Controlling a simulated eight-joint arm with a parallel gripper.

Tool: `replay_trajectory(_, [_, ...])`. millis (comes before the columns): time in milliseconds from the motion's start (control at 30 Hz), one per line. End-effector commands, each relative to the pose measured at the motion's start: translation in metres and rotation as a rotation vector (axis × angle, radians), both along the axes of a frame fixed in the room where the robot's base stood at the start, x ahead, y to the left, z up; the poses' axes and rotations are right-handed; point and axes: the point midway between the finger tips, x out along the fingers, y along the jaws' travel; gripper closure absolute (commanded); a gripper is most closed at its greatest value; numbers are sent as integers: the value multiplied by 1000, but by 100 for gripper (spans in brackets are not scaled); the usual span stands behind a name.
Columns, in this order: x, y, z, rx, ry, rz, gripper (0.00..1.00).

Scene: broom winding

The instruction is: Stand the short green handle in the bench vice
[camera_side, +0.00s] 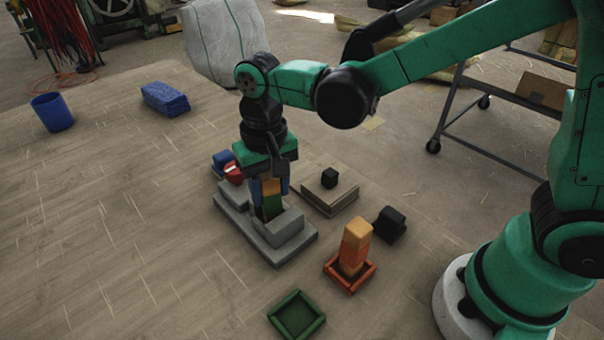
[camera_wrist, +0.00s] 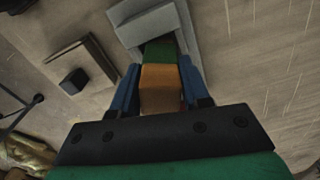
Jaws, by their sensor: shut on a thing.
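The short green handle (camera_side: 270,208) has a green lower part and an orange-tan top (camera_side: 271,187). It is upright, its lower end between the jaws of the grey bench vice (camera_side: 284,231). I cannot see whether it touches the vice floor. My gripper (camera_side: 269,184) points down, its blue fingers shut on the handle from both sides. In the wrist view, the orange-tan top (camera_wrist: 160,88) is between the fingers of my gripper (camera_wrist: 160,92). The green part (camera_wrist: 160,50) shows beyond it, against the grey vice (camera_wrist: 124,14).
A taller orange handle (camera_side: 355,243) stands in a red tray (camera_side: 344,284). A green tray (camera_side: 296,315) is empty. A board (camera_side: 322,196) carries a small black block (camera_side: 329,178). A black piece (camera_side: 389,223), blue cup (camera_side: 52,112) and blue cloth (camera_side: 165,98) stand apart.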

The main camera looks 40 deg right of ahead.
Motion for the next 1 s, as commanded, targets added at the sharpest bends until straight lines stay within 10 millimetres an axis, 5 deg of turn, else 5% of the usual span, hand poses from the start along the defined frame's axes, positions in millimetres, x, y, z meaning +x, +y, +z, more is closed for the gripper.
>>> replay_trajectory(133, [0, 0, -3, 0, 0, 0, 100])
replay_trajectory(167, [0, 0, -3, 0, 0, 0, 51])
replay_trajectory(200, [0, 0, -3, 0, 0, 0, 46])
replay_trajectory(533, [0, 0, 0, 0, 0, 0, 46])
replay_trajectory(1000, [0, 0, 41, 0, 0, 0, 46])
